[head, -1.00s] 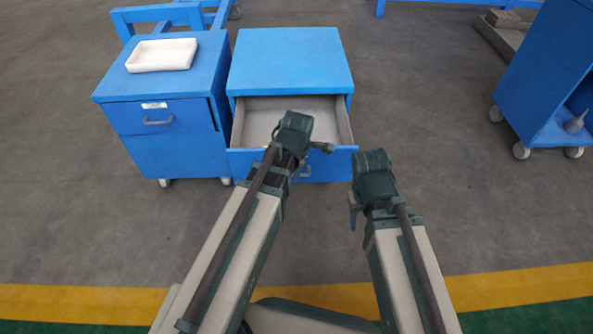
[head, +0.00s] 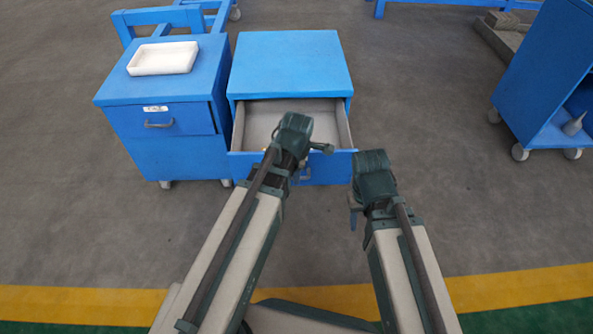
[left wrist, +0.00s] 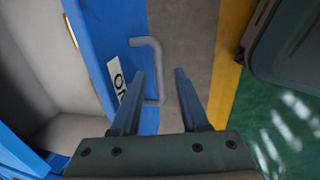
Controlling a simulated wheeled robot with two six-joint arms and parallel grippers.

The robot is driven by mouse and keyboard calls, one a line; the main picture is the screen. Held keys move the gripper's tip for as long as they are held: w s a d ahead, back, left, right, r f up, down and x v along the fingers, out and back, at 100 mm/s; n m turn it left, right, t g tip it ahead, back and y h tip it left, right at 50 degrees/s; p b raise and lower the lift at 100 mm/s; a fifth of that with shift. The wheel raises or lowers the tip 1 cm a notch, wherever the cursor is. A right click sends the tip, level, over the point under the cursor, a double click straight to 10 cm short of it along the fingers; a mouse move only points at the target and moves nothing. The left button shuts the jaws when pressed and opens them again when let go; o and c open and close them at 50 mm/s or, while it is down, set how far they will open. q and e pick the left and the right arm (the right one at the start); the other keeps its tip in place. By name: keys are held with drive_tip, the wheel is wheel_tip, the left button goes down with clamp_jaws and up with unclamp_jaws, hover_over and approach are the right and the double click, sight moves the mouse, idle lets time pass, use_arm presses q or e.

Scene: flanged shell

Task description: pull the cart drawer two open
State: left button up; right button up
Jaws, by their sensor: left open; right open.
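The right blue cart (head: 290,62) has its top drawer (head: 330,168) pulled well out, and the inside looks empty. The left blue cart (head: 150,150) has its labelled drawer (head: 190,120) shut, with a grey handle (head: 159,124); the label is too small to read. My left gripper (head: 298,150) is over the open drawer's front. In the left wrist view, its open fingers (left wrist: 158,72) are on either side of that drawer's handle (left wrist: 155,60), not closed on it. The partly hidden label (left wrist: 117,82) seems to begin "ON". My right gripper (head: 356,205) is open and empty, right of the drawer.
A white tray (head: 163,58) sits on the left cart. Another blue cart (head: 545,85) on wheels stands at the right. Blue frames are at the back. The grey floor (head: 440,130) between the carts is clear. A yellow line (head: 520,287) crosses the floor in front.

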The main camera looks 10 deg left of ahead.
use_arm(q)
wheel_tip(320, 180, up, 12)
drive_tip(key=s+p, duration=0.2)
drive_tip(key=p, duration=0.9)
drive_tip(key=shift+s+d, duration=0.2)
drive_tip(key=shift+d, duration=0.15)
use_arm(e)
wheel_tip(320, 180, up, 12)
use_arm(q)
drive_tip(key=shift+r+p, duration=0.15)
drive_tip(key=shift+p, duration=0.15)
use_arm(e)
drive_tip(key=shift+a+r, duration=0.1)
drive_tip(key=shift+r, duration=0.05)
